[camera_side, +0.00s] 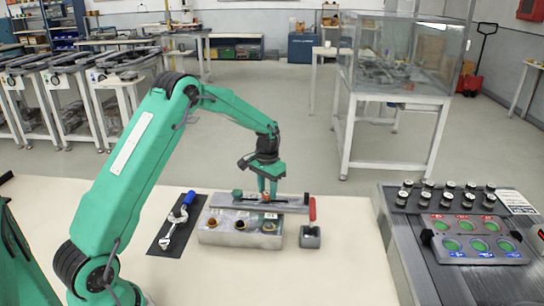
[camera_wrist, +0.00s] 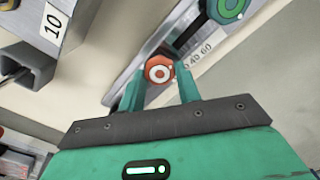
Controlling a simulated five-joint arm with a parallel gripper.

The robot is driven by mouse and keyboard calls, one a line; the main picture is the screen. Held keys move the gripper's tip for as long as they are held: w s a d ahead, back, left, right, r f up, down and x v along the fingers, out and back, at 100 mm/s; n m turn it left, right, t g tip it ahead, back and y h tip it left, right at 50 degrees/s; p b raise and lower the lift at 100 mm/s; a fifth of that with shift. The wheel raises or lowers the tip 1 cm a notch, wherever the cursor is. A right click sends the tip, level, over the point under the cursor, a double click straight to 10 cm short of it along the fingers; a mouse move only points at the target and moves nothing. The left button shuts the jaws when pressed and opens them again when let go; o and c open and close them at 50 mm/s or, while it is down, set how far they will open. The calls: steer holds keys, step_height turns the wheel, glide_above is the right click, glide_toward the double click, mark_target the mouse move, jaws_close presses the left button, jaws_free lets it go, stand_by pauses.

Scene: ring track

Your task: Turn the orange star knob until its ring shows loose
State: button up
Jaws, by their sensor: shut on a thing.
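The orange star knob (camera_wrist: 159,70) sits on the grey rail and shows between my fingertips in the wrist view. Its face carries a pale ring with a small mark at its middle; I cannot tell which state the ring shows. My gripper (camera_wrist: 158,84) is shut on the knob, one finger on each side. In the side view my gripper (camera_side: 267,192) points down at the rail (camera_side: 290,205), where the fingers largely hide the knob. A green knob (camera_wrist: 226,6) sits on the rail farther along, and it also shows in the side view (camera_side: 237,195).
A grey block (camera_side: 215,237) with several round fittings lies in front of the rail. A red handle (camera_side: 312,208) stands at the rail's right end, above a small grey box (camera_side: 310,241). A blue-handled tool (camera_side: 180,216) lies on a dark mat to the left. The front tabletop is clear.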

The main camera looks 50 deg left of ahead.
steer(key=n, duration=0.4)
steer(key=shift+f+n, duration=0.25)
steer(key=shift+n, duration=0.05)
steer(key=n, duration=0.4)
steer(key=shift+s, duration=0.1)
steer(key=shift+n, duration=0.3)
steer(key=shift+d, duration=0.1)
steer(key=o, duration=1)
steer(key=shift+c, duration=0.2)
steer(key=shift+r, duration=0.1)
steer(key=shift+r, duration=0.15)
